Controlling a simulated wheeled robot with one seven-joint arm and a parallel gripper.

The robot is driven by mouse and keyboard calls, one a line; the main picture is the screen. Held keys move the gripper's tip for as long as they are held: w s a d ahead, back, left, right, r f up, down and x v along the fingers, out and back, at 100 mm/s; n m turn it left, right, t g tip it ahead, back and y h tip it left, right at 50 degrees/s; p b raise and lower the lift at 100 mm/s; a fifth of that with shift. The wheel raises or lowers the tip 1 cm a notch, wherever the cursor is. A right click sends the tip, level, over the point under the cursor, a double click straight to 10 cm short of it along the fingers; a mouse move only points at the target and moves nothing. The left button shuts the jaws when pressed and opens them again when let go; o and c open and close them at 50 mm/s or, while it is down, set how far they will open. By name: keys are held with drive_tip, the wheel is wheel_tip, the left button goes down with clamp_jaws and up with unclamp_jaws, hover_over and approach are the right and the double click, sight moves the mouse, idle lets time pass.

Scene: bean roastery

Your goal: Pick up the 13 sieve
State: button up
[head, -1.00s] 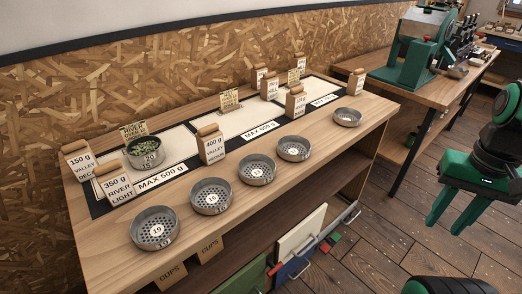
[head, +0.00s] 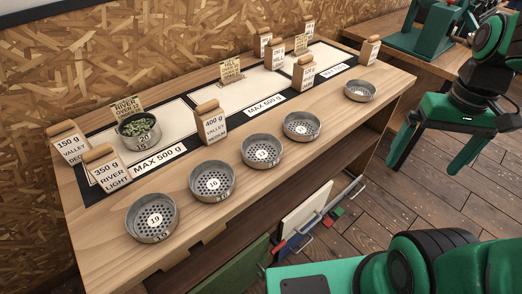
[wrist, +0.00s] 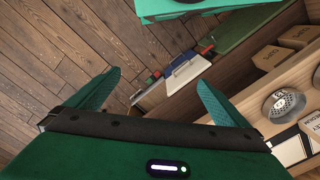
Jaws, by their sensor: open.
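Several round grey metal sieves stand in a row along the front of the wooden bench. The nearest sieve (head: 152,218) reads 19 and the second sieve (head: 212,182) looks like 16. The third sieve (head: 262,151) and fourth sieve (head: 301,126) have numbers too small to read surely; the third may be 13. A fifth sieve (head: 360,90) stands apart at the far right, its number unreadable. My green gripper (head: 427,165) is open and empty, over the floor right of the bench. In the wrist view my gripper (wrist: 158,82) has nothing between its fingers.
A sieve of green beans (head: 139,130) stands on the left pale mat. Wooden signs, such as the 400 g block (head: 211,123), stand behind the row. Boards and handled tools (head: 305,222) lean below the bench.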

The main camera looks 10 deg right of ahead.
drive_tip(key=w+a+r+n, duration=0.2)
drive_tip(key=w+a+n, duration=0.55)
drive_tip(key=w, duration=0.25)
drive_tip(key=n, duration=1.3)
hover_over(262, 153)
wheel_tip(262, 153, down, 4)
drive_tip(key=shift+w+a+f, duration=0.1)
drive_tip(key=shift+a+f, duration=0.05)
drive_tip(key=shift+f, duration=0.1)
drive_tip(key=f, duration=0.5)
drive_tip(key=shift+s, duration=0.2)
drive_tip(key=shift+f, duration=0.65)
drive_tip(key=shift+c, duration=0.3)
drive_tip(key=c, duration=1)
